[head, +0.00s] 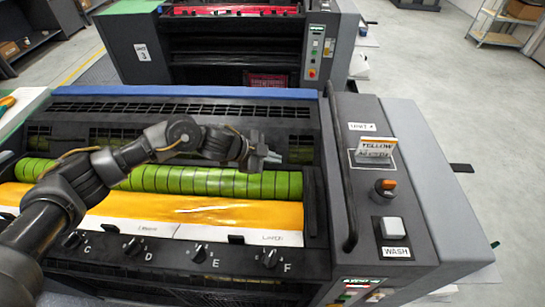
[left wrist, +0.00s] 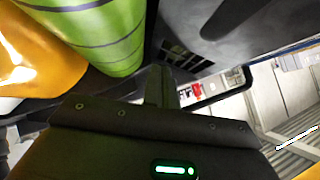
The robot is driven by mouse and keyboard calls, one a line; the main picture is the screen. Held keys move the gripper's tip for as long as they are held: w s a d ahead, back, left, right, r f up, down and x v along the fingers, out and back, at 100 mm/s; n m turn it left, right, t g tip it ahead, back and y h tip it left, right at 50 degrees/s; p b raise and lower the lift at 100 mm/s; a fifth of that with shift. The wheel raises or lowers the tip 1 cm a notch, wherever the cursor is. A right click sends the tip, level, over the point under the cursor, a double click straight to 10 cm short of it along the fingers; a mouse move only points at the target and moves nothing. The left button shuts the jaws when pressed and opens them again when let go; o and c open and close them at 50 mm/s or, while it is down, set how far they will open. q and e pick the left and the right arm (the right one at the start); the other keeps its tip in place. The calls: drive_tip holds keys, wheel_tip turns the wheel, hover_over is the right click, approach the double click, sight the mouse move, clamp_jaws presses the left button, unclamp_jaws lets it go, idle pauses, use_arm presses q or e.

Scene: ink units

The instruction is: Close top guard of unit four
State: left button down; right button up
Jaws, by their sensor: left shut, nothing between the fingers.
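Unit four is the near machine, marked by a "UNIT 4" label (head: 362,127) on its right side panel. Its top is open, showing the green segmented roller (head: 160,180) and the yellow ink (head: 215,212). A dark slotted panel (head: 200,108) with a blue edge lies along the back of the opening; I cannot tell for sure whether it is the top guard. My left gripper (head: 272,158) is shut and empty above the right part of the roller. In the left wrist view, its fingers (left wrist: 160,88) are together, with the green roller (left wrist: 95,30) at upper left. My right gripper is out of view.
Ink keys such as F (head: 271,258) line the front. Unit three (head: 200,50) stands behind.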

sight(273, 164)
use_arm(q)
wheel_tip(273, 164, down, 4)
drive_tip(key=shift+w+r+b, duration=0.1)
drive_tip(key=shift+r+b, duration=0.15)
drive_tip(key=shift+b, duration=0.85)
drive_tip(key=shift+r, duration=0.15)
drive_tip(key=shift+r, duration=0.1)
drive_tip(key=shift+r+p, duration=0.25)
drive_tip(key=shift+p, duration=0.3)
drive_tip(key=s+r+p, duration=0.1)
drive_tip(key=p, duration=0.1)
drive_tip(key=s+r+p, duration=0.1)
drive_tip(key=r+p, duration=0.1)
drive_tip(key=shift+s+a+r, duration=0.15)
drive_tip(key=shift+r, duration=0.05)
drive_tip(key=shift+s+a+b, duration=0.5)
drive_tip(key=shift+a+b, duration=0.3)
drive_tip(key=shift+b, duration=0.15)
drive_tip(key=v, duration=0.2)
drive_tip(key=b+v, duration=0.1)
drive_tip(key=v, duration=0.4)
drive_tip(key=shift+s+a+f+b, duration=0.2)
drive_tip(key=shift+s+b, duration=0.1)
drive_tip(key=shift+s, duration=0.05)
drive_tip(key=shift+s+a+r, duration=0.2)
drive_tip(key=shift+s+r, duration=0.05)
